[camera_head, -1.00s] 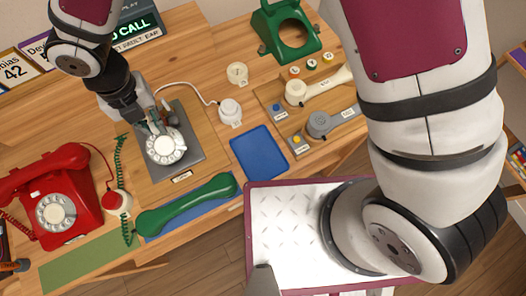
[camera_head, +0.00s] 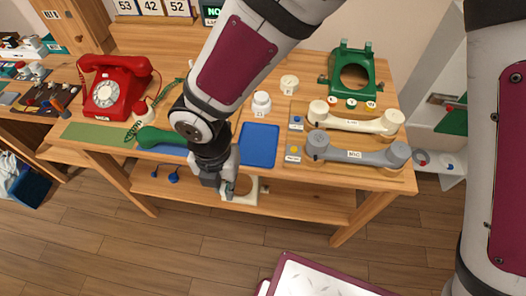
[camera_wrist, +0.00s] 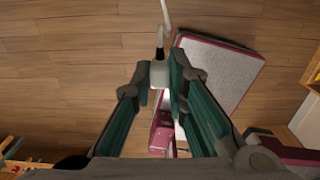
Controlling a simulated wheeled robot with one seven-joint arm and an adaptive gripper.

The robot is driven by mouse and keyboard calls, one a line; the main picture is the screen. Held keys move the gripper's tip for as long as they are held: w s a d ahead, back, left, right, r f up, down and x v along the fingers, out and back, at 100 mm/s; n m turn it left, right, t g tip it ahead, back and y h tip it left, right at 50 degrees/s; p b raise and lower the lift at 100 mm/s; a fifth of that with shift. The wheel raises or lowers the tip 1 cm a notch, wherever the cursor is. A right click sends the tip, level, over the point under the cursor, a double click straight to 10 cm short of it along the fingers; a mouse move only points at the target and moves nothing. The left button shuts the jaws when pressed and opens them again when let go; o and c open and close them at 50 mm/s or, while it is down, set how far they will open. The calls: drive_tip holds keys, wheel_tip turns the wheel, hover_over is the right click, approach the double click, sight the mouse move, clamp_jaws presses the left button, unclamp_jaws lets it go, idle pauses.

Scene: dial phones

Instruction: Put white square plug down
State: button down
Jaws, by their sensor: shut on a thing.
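My gripper (camera_wrist: 164,78) is shut on the white square plug (camera_wrist: 158,74) in the wrist view. The plug is a small pale block between the fingertips, with a dark collar and a white cord (camera_wrist: 165,18) running from it to the top edge. In the head view my gripper (camera_head: 228,188) hangs in front of the table's front edge, below the tabletop. The plug cannot be made out there. Bare floor lies far below the plug in the wrist view.
A white square piece (camera_head: 249,193) shows behind my gripper at the lower shelf (camera_head: 300,205). On the table (camera_head: 215,84) are a red phone (camera_head: 112,92), a blue mat (camera_head: 259,146), a green handset (camera_head: 160,138), white (camera_head: 355,122) and grey (camera_head: 358,153) handsets and a green phone body (camera_head: 352,72).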

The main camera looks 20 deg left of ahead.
drive_tip(key=p, duration=0.1)
hover_over(255, 156)
drive_tip(key=shift+f, duration=2.5)
drive_tip(key=shift+f, duration=0.2)
drive_tip(key=c, duration=1.6)
unclamp_jaws()
drive_tip(key=shift+r, duration=0.1)
wheel_tip(255, 156, up, 12)
drive_tip(key=shift+r, duration=0.15)
